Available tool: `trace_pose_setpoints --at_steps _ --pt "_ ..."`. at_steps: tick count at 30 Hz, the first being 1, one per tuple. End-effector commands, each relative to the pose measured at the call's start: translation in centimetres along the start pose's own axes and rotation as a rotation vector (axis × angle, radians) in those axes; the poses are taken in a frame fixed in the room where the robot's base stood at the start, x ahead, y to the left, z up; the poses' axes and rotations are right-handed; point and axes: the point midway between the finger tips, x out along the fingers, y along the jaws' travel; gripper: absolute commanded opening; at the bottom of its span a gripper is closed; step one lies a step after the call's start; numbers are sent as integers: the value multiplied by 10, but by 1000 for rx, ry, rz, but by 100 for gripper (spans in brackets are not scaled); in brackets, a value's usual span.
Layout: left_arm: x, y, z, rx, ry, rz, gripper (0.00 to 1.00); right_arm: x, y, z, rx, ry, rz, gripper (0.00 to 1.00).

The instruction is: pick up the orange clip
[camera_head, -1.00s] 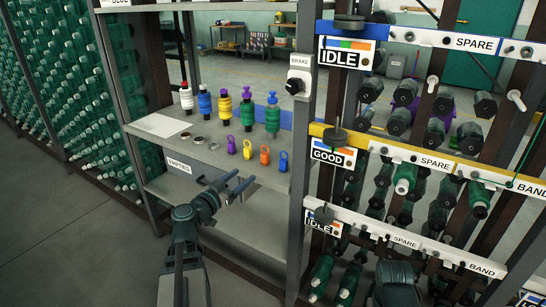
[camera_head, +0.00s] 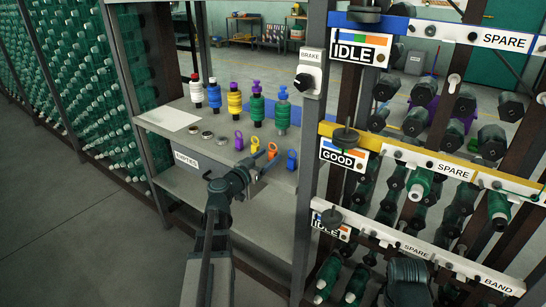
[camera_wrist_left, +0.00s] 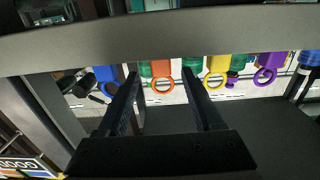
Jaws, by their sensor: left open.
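The orange clip (camera_head: 272,150) hangs at the front edge of the upper shelf, between a yellow clip (camera_head: 255,143) and a blue clip (camera_head: 292,160). My left gripper (camera_head: 263,161) is open and empty in front of that edge, close below the clips. In the left wrist view the orange clip (camera_wrist_left: 162,83) shows between the two spread fingers, beyond their tips. The blue clip (camera_wrist_left: 108,83) is to its left there, the yellow clip (camera_wrist_left: 215,76) to its right. I see no contact with any clip.
A purple clip (camera_head: 238,140) hangs left of the yellow one. Several coloured bobbins (camera_head: 235,99) stand behind on the shelf (camera_head: 205,147). A post with a brake switch (camera_head: 311,75) rises to the right. The shelf lip (camera_wrist_left: 150,35) crosses the wrist view.

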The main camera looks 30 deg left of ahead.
Motion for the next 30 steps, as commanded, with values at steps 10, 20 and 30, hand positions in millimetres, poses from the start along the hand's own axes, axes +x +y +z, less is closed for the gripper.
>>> trace_pose_setpoints --at_steps 10,20,30 --pt "11 0 0 0 0 -1 68 0 0 0 0 0 0 50" --pt "53 -3 1 0 0 1 68 1 0 0 0 0 0 50" --pt "60 -2 1 0 0 -1 62 0 0 0 0 0 0 50"
